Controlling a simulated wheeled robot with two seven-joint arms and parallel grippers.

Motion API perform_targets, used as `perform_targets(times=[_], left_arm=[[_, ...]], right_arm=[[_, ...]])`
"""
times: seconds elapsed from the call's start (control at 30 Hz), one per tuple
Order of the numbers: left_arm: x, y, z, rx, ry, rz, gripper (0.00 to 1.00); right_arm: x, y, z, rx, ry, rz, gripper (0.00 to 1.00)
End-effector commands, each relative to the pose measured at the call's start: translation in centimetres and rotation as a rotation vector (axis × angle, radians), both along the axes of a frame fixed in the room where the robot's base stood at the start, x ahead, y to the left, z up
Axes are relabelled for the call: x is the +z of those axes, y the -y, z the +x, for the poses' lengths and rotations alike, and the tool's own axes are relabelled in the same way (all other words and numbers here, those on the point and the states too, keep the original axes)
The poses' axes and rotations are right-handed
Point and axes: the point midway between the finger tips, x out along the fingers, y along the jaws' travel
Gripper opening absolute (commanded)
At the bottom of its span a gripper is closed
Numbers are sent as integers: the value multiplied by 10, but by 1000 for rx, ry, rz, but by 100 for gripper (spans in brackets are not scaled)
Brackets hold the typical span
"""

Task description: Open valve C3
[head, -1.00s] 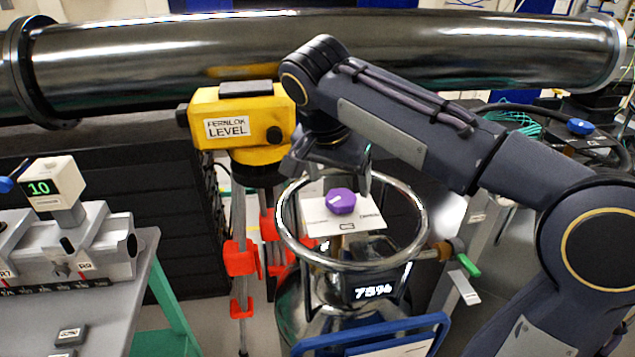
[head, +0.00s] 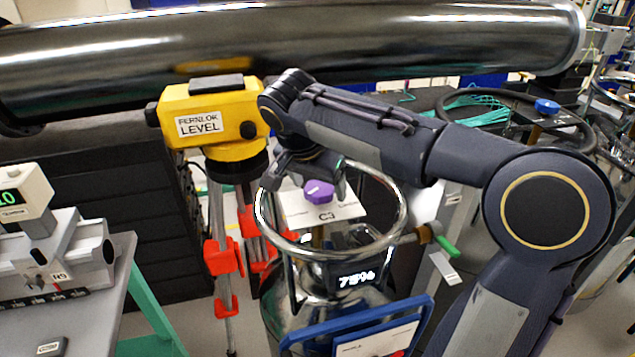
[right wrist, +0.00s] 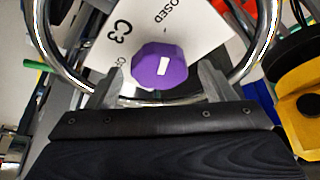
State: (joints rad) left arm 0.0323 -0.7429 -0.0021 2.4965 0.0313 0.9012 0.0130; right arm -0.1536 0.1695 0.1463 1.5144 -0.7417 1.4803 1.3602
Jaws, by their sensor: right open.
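The purple valve knob (head: 319,191) with a white mark stands in front of a white plate labelled C3 (head: 343,212), inside the steel ring on top of a dewar. In the right wrist view the knob (right wrist: 160,67) sits between the fingertips of my right gripper (right wrist: 161,82), with a gap on each side. Part of the word "CLOSED" shows at that view's top; other lettering is partly hidden. In the head view my right gripper (head: 312,184) is open, pointing down at the knob. My left gripper is out of view.
The steel ring (head: 405,205) encircles the knob. A yellow level (head: 212,115) on a tripod stands close left of my right arm. A large dark pipe (head: 300,45) crosses behind. A green-handled valve (head: 447,247) juts out right. A grey bench (head: 95,325) stands at left.

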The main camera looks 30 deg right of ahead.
Motion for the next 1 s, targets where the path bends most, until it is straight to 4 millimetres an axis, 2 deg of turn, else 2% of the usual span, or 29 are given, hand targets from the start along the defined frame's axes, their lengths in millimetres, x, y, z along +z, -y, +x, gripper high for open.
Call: perform_targets(times=[0.07, 0.3, 0.4, 0.73, 1.0], left_arm=[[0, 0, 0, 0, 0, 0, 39], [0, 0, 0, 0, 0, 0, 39], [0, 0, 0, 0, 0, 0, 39], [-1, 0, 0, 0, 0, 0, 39], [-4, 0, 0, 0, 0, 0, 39]], right_arm=[[0, 0, 0, 0, 0, 0, 74], [0, 0, 0, 1, 0, 0, 42], [0, 0, 0, 1, 0, 0, 32], [0, 0, -1, 55, -1, -1, 32], [0, 1, -2, 234, 1, -1, 32]])
